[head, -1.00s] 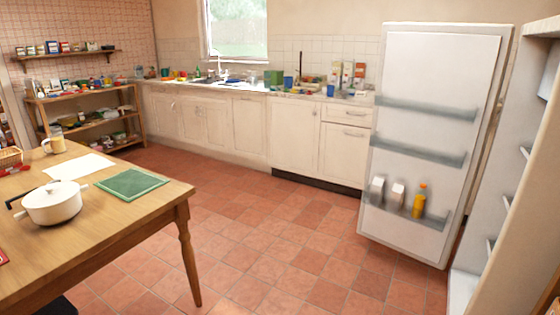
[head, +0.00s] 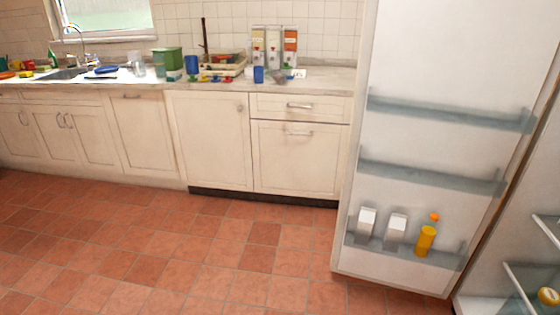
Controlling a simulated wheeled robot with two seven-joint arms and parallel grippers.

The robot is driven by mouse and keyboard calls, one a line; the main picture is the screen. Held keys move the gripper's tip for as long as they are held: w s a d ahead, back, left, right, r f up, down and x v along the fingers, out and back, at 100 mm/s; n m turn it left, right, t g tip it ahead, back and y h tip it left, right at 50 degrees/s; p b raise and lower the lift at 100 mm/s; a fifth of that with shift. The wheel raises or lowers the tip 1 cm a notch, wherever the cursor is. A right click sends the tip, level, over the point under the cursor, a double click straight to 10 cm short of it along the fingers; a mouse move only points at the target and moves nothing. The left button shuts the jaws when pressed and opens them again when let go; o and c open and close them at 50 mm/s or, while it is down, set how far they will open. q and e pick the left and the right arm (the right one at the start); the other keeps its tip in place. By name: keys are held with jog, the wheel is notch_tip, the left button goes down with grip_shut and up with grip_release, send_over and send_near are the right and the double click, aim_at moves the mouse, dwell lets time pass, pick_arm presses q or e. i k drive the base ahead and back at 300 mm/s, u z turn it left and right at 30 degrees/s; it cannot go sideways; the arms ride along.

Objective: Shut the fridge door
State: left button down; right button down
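The fridge door (head: 430,148) stands wide open on the right in the head view, its inner side facing me. It has several clear shelves. The lowest shelf holds two white cartons, one (head: 365,224) and another (head: 395,230), and an orange bottle (head: 425,238). The fridge body (head: 500,262) shows at the lower right edge, with part of its inner shelves (head: 525,285). The top of the door is cut off by the frame. Neither of my grippers is in view.
Cream kitchen cabinets (head: 210,140) run along the back wall. The counter (head: 215,88) above them carries a sink (head: 65,73), a green box (head: 168,60), blue cups and several cartons (head: 273,50). The red tiled floor (head: 170,250) left of the door is clear.

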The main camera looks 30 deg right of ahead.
aim_at(450, 96)
jog(key=i, duration=2.05)
jog(key=u, duration=1.65)
jog(key=i, duration=0.25)
jog(key=z, duration=4.6)
